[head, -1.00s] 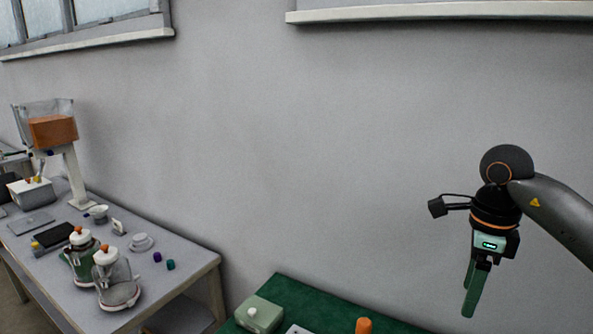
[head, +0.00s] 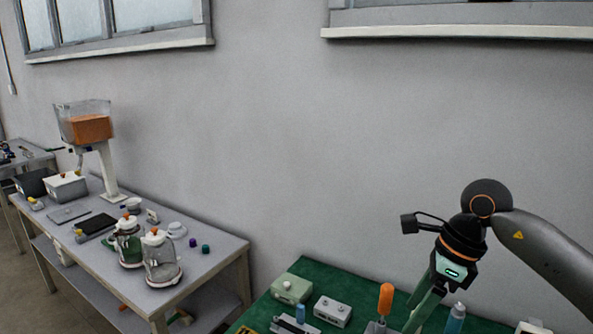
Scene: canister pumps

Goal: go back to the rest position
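My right gripper (head: 424,311) hangs from the arm that comes in from the right, above the green-topped table (head: 318,276). Its green fingers point down and to the left, and their tips lie near or past the bottom edge of the view. I cannot tell whether they are apart or hold anything. My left gripper is not in view.
A green box (head: 291,289), a grey box (head: 332,312) and an orange-handled tool (head: 385,301) are on the green table. The grey table (head: 222,262) at left bears two canister pumps (head: 128,243) (head: 161,262) and a hopper stand (head: 107,165).

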